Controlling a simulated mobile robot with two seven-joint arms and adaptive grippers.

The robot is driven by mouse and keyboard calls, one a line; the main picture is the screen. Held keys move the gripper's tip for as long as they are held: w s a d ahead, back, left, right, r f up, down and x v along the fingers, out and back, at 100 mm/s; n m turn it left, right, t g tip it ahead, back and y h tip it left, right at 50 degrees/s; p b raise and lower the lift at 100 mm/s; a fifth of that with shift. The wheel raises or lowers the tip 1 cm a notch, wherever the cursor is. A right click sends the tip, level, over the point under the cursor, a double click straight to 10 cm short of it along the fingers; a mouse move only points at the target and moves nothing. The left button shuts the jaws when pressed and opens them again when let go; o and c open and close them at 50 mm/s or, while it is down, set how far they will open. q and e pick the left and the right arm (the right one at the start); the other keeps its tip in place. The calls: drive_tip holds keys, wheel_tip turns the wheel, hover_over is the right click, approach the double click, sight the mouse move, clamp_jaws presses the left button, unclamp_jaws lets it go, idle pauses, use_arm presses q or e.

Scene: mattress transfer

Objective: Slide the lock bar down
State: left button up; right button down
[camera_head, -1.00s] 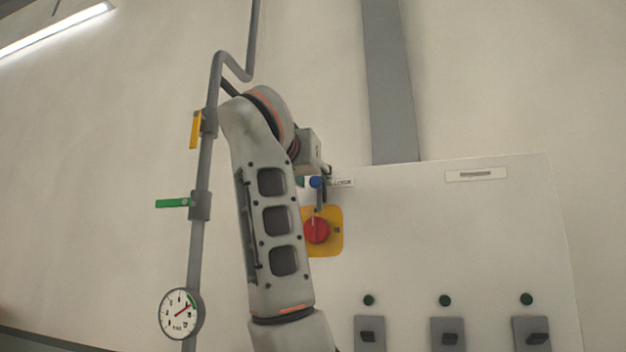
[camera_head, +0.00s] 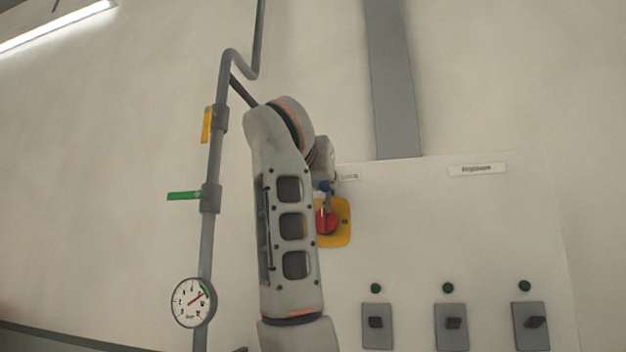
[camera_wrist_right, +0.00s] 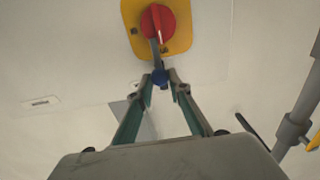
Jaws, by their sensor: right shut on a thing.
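The lock bar (camera_wrist_right: 155,52) is a thin grey bar with a blue knob (camera_wrist_right: 160,76). My right gripper (camera_wrist_right: 160,85) is shut on the blue knob, its two fingers on either side of it. The bar's far end lies over the red rotary switch (camera_wrist_right: 158,22), which sits on a yellow plate (camera_wrist_right: 181,42). In the head view, the blue knob (camera_head: 323,187) shows just above the red switch (camera_head: 327,222), partly behind my right arm. The fingertips are hidden there. My left gripper is not in view.
To the left, a grey pipe (camera_head: 207,245) has yellow (camera_head: 207,125) and green (camera_head: 184,196) handles and a gauge (camera_head: 192,302).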

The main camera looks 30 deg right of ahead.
sight(328, 202)
wheel_tip(328, 202, down, 4)
drive_tip(key=shift+r+b, duration=0.25)
drive_tip(key=shift+b, duration=0.55)
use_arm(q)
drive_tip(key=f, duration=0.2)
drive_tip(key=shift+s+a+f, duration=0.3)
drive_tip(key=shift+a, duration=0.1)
use_arm(e)
drive_tip(key=shift+w, duration=0.1)
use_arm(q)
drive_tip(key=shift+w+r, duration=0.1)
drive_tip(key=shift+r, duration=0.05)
use_arm(e)
drive_tip(key=c, duration=1.9)
unclamp_jaws()
drive_tip(key=shift+d, duration=0.1)
drive_tip(key=shift+r, duration=0.1)
